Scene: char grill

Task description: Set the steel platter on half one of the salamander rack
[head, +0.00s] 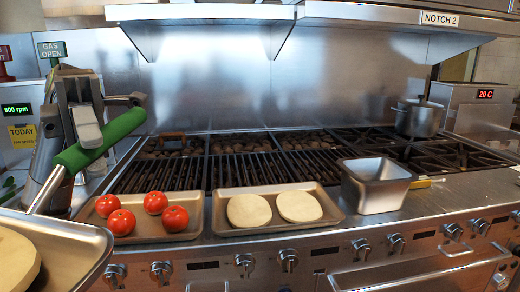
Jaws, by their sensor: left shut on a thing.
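My left gripper (106,120) is at the left, shut on a green handle (110,138). A steel shaft runs from the handle down to the lower left and reaches the rim of a steel tray-like platter (72,248). I cannot tell whether the shaft is joined to it. The platter is cut off by the picture edge and carries a pale round slab (15,262). My right gripper is not in view. No salamander rack can be made out for certain; steel hoods (200,14) hang above the grill, and a sign at the right reads NOTCH 2 (440,19).
A tray with several tomatoes (182,234) and a tray with two pale rounds (330,216) stand on the front ledge. A square steel pan (376,190) is to their right. A lidded pot (418,117) stands at the back right. The grill grates (270,170) are mostly clear.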

